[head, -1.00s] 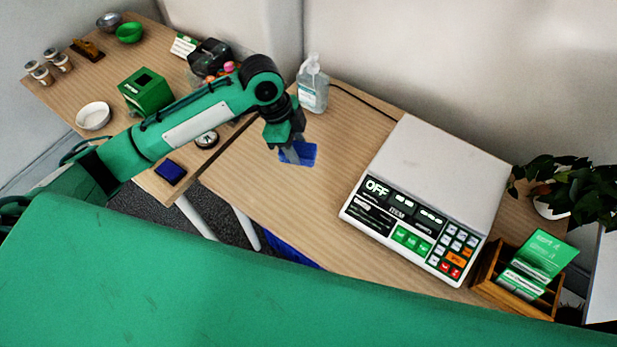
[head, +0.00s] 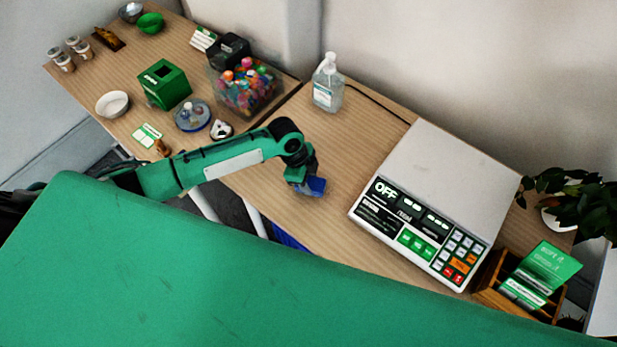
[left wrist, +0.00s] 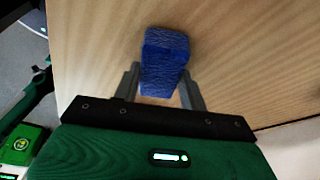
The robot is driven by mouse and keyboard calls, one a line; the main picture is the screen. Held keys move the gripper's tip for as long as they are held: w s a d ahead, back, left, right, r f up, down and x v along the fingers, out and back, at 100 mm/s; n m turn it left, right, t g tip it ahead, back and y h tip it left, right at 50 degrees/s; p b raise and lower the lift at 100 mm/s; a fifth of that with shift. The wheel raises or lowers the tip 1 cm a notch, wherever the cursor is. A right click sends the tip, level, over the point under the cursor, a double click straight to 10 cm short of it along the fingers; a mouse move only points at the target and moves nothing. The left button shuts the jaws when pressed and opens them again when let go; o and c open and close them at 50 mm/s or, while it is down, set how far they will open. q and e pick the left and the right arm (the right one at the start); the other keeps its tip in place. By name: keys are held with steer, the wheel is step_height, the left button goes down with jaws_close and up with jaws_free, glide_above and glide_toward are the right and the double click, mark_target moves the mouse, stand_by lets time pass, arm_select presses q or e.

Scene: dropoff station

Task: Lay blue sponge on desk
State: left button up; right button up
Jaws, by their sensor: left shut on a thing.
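The blue sponge (head: 314,186) is in my left gripper (head: 302,186), over the right-hand desk (head: 345,130) and left of the scale. In the left wrist view the blue sponge (left wrist: 163,62) sits between the two fingers of my left gripper (left wrist: 162,88), with the wood desk top (left wrist: 235,60) behind it. I cannot tell whether the sponge touches the desk. My right gripper is not in view.
A white scale (head: 450,170) stands right of the sponge, with a sanitizer bottle (head: 328,85) behind. A tub of colourful items (head: 245,88) and a green box (head: 165,84) stand on the left desk. Bare desk lies around the sponge.

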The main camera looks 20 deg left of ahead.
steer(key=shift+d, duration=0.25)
arm_select(q)
steer(key=shift+f, duration=0.2)
steer(key=o, duration=0.9)
steer(key=shift+r, duration=0.1)
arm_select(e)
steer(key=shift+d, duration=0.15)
arm_select(q)
steer(key=shift+r, duration=0.1)
steer(key=b+v, duration=0.1)
steer(key=v, duration=1.1)
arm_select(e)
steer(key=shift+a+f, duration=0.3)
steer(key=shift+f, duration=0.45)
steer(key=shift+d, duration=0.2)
